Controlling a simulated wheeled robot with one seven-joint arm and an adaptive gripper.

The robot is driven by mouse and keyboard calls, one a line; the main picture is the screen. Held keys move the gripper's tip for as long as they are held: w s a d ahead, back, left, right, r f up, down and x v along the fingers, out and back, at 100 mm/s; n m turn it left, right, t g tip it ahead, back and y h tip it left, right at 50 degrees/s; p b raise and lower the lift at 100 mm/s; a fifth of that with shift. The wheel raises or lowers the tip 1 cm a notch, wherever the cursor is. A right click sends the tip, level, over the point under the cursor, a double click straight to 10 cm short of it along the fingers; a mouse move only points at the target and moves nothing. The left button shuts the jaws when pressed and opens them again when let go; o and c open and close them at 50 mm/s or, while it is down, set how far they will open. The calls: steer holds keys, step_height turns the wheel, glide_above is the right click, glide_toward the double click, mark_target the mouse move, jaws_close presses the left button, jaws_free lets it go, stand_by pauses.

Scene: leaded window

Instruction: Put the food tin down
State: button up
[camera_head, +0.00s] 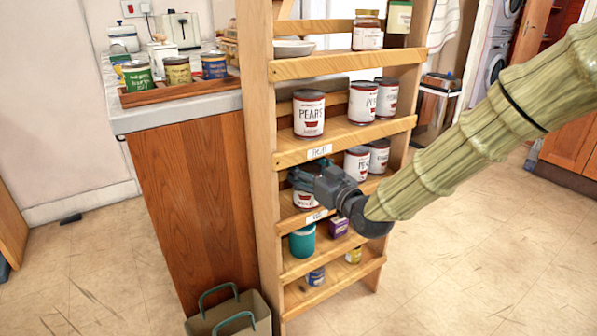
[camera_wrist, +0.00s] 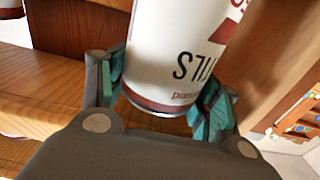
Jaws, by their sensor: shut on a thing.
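The food tin (camera_head: 303,201) is white with a dark red band and shows in the head view at the left part of the shelf unit's third board from the top. My gripper (camera_head: 308,181) is in front of it, with the fingers around it. In the wrist view the tin (camera_wrist: 178,55) stands between the two teal finger pads of my gripper (camera_wrist: 160,92), which is shut on it. Whether the tin's base touches the board cannot be told.
The wooden shelf unit (camera_head: 262,150) holds several similar tins; a pears tin (camera_head: 309,114) is on the board above. Two tins (camera_head: 357,164) stand to the right on the same level. A teal canister (camera_head: 302,243) is below. A basket (camera_head: 228,316) sits on the floor.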

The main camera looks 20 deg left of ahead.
steer(key=w+a+b, duration=0.1)
steer(key=w+a+f+b, duration=0.1)
steer(key=a, duration=0.1)
steer(key=shift+w+a+f, duration=0.1)
steer(key=shift+w+f, duration=0.1)
steer(key=shift+w, duration=0.1)
stand_by(0.3)
steer(key=o, duration=1.5)
steer(key=shift+f, duration=0.15)
